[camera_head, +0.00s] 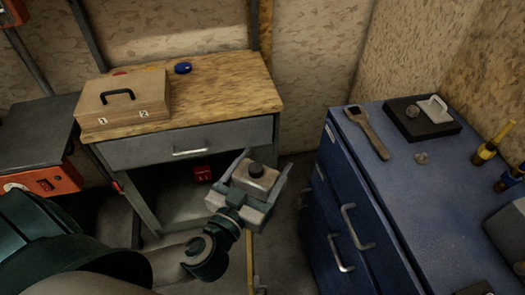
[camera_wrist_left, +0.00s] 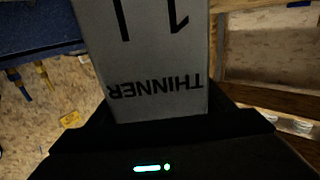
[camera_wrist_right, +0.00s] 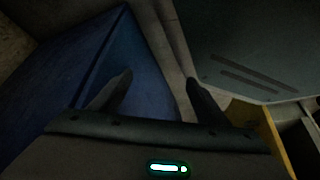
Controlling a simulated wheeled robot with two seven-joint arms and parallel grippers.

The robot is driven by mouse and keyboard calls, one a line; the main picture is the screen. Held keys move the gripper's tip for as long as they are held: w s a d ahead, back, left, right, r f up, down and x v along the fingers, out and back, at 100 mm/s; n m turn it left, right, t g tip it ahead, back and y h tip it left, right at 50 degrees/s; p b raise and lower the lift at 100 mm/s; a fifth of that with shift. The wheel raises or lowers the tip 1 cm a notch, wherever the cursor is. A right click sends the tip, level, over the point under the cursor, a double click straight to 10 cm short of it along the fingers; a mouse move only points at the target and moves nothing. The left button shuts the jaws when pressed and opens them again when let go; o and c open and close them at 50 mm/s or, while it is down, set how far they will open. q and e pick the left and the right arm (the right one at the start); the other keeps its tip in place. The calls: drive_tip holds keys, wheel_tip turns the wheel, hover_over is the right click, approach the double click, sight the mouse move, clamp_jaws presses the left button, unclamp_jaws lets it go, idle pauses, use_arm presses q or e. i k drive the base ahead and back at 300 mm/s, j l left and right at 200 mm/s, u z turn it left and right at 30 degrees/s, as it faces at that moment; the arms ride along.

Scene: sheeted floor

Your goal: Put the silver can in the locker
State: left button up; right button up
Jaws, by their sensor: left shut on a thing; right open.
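In the left wrist view the can (camera_wrist_left: 150,62) shows the upside-down word "THINNER". The grey bench (camera_head: 190,150) has a wooden top, one closed drawer and an open space below; it may be the locker, but I cannot tell. My right gripper (camera_wrist_right: 158,80) is open and empty beside a blue surface (camera_wrist_right: 60,110); it is not visible in the head view.
A wooden box (camera_head: 125,98) and a blue lid (camera_head: 183,68) are on the bench top. A red object (camera_head: 203,173) is in the open space below. A blue cabinet (camera_head: 415,215) with closed, handled fronts stands right, bearing tools. A narrow floor gap separates bench and cabinet.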

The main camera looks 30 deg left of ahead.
sight(195, 198)
drive_tip(key=k+j, duration=0.15)
drive_tip(key=j, duration=0.25)
drive_tip(key=k+j+z, duration=0.1)
drive_tip(key=j, duration=0.3)
drive_tip(key=k+j, duration=0.15)
drive_tip(key=j, duration=0.2)
drive_tip(key=k+j+z, duration=0.1)
drive_tip(key=j, duration=0.3)
drive_tip(key=k+j, duration=0.25)
drive_tip(key=k+j+z, duration=0.1)
drive_tip(key=j, duration=0.4)
